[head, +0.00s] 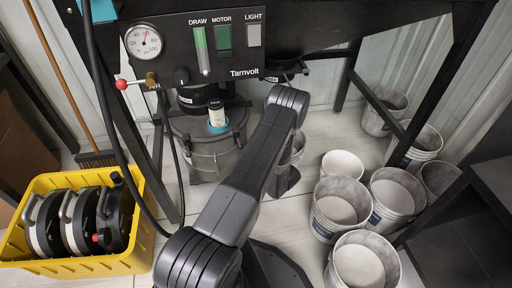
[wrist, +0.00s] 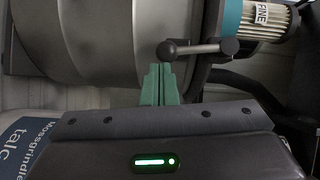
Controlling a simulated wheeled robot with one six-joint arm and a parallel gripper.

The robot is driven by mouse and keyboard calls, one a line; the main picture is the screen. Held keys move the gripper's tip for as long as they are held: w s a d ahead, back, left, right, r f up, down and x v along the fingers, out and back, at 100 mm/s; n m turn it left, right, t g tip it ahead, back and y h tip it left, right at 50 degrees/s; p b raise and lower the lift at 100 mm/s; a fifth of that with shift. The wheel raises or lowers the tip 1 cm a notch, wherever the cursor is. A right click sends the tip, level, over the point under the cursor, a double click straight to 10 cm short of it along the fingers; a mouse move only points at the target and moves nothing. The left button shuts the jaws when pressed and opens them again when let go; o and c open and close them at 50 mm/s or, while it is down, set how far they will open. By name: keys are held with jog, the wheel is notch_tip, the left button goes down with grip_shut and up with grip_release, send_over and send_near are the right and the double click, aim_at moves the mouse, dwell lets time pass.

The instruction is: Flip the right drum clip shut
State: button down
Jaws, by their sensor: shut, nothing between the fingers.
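The grey drum (head: 204,150) stands under the machine's panel in the head view. Its rounded metal side (wrist: 90,40) fills the upper left of the wrist view. In the head view my arm hides the gripper and this clip. Whether the clip is latched is unclear.
A filter (wrist: 268,18) labelled FINE lies beyond the lever; it shows on the drum (head: 217,115). A talc bucket (wrist: 25,145) is at lower left in the wrist view. Several pails (head: 338,205) stand right of my arm. A yellow crate (head: 85,265) holds round parts at left.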

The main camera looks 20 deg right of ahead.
jog(key=shift+w+a+f, duration=0.15)
jog(key=shift+a+f, duration=0.2)
jog(key=shift+a, duration=0.4)
jog(key=shift+f+b, duration=0.1)
jog(key=shift+b, duration=0.2)
